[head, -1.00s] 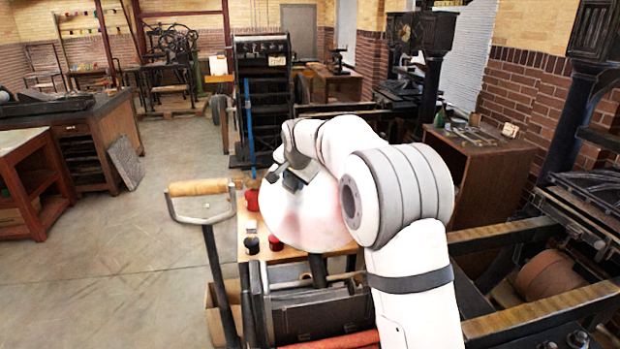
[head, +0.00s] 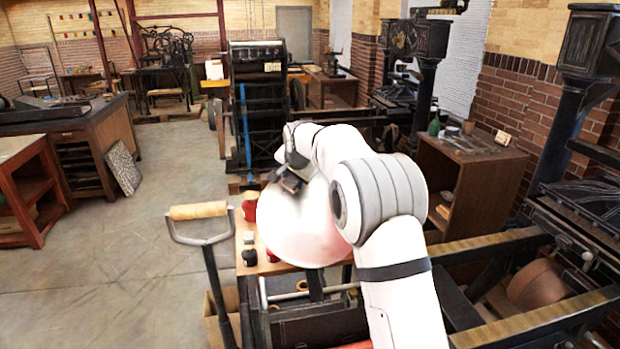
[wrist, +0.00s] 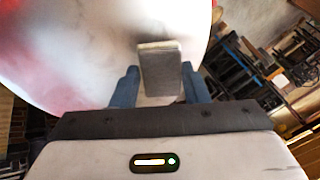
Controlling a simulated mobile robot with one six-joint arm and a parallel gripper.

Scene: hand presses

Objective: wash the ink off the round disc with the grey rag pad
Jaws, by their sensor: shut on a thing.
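The round disc (head: 290,232) is pale and tilted, with a pinkish-red tint toward its lower right in the head view. In the wrist view the disc (wrist: 70,45) fills the upper left, with red smears at its left and top left edges and a grey smudge near the pad. My gripper (wrist: 160,88) is shut on the grey rag pad (wrist: 159,68), which stands out between its two blue-grey fingers in front of the disc. Whether the pad touches the disc I cannot tell. In the head view my gripper (head: 291,178) is at the disc's upper edge; my arm hides the disc's right side.
A handle with a wooden grip (head: 198,211) rises left of the disc. A small table with a dark pot (head: 249,257) and red tins (head: 250,207) stands beside and below the disc. A brown cabinet (head: 476,190) and press rails (head: 490,245) are on the right. Open floor lies left.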

